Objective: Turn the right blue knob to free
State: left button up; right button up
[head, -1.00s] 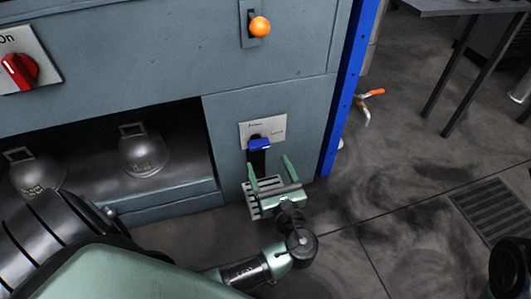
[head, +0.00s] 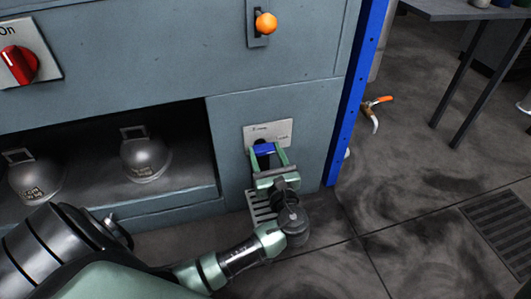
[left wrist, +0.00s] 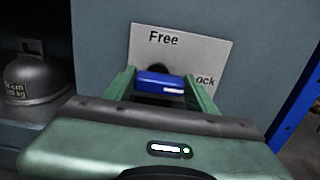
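The blue knob (head: 264,149) sits on a pale label plate (head: 283,131) low on the grey machine front, near its right edge. In the left wrist view the knob (left wrist: 160,82) lies about level, with a white mark at its right end, on the side of the partly hidden "ock" lettering. "Free" is printed at the plate's upper left. My left gripper (head: 268,160) is at the knob with one finger on each side. The fingers are apart, and small gaps seem to remain beside the knob. My right gripper is out of view.
A red knob (head: 18,65) and an orange ball handle (head: 266,23) are higher on the machine. Metal domes (head: 145,155) stand in the open recess at left. A blue post (head: 352,95) edges the machine at right. A floor grate (head: 500,218) lies at right.

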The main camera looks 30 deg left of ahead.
pick_arm(q)
jog(key=c, duration=0.4)
jog(key=shift+c, duration=0.2)
